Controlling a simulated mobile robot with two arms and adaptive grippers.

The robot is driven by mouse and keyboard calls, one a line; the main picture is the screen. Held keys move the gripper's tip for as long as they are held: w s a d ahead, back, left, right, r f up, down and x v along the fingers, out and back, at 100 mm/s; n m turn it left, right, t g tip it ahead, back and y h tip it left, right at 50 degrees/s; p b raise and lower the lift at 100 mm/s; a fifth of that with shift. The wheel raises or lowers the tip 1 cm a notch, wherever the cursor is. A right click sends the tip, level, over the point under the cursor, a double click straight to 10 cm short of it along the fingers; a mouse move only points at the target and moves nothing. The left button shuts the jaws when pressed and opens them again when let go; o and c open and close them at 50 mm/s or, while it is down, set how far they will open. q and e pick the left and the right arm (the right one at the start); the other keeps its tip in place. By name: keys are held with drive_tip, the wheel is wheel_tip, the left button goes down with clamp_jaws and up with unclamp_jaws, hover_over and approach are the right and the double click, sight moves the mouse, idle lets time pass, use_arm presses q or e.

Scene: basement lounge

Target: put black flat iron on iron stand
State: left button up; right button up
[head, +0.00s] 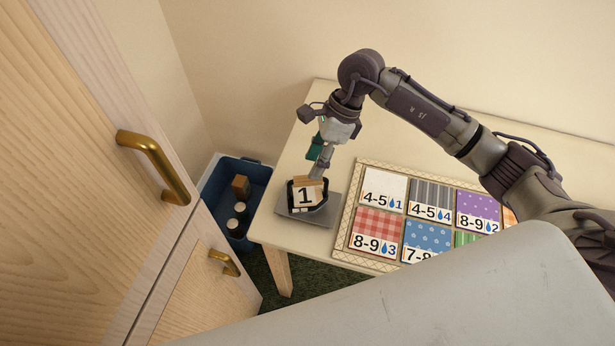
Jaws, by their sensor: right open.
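The black flat iron (322,207) shows as a dark shape around a wooden piece with a white face marked "1". It rests on a flat grey plate, the iron stand (327,218), at the left end of the table. My right gripper (318,172) is directly above and behind it, pointing down, with its fingers open. The fingers partly overlap the top of the wooden piece, and I cannot tell whether they touch it. My left gripper is out of view.
A framed board (348,238) with patterned, numbered cloth squares lies right of the stand on the pale table (290,160). A blue bin (215,185) with several items stands on the floor left of it. A wooden cabinet (70,150) with brass handles fills the left.

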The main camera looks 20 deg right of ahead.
drive_tip(key=b+v, duration=0.1)
drive_tip(key=v, duration=0.4)
drive_tip(key=shift+d+r, duration=0.15)
drive_tip(key=shift+r, duration=0.2)
